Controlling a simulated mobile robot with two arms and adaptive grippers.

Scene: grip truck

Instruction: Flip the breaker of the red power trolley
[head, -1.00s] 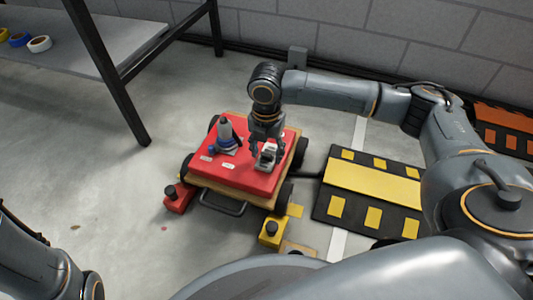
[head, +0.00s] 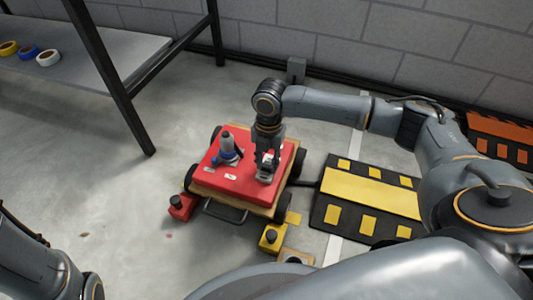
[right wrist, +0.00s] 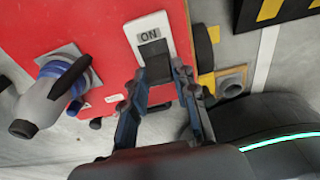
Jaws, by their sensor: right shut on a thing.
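The red power trolley (head: 233,184) stands on the floor, a red top over a wooden-coloured deck with dark wheels. The breaker (right wrist: 137,30) is a pale plate on its top with an "ON" label and a dark lever (right wrist: 156,64) below the label. It also shows at the trolley's right side in the head view (head: 264,178). My right gripper (right wrist: 158,80) reaches down over the breaker, its fingers on both sides of the dark lever and shut on it. The fingers partly hide the lever. My left gripper is out of view; only part of that arm shows at lower left.
A grey and blue plug-like connector (head: 226,152) stands on the trolley's top, left of the breaker. A red block (head: 182,206) and a yellow block (head: 273,237) sit by the wheels. A black-yellow ramp (head: 365,193) lies right. A shelf (head: 105,65) stands at upper left.

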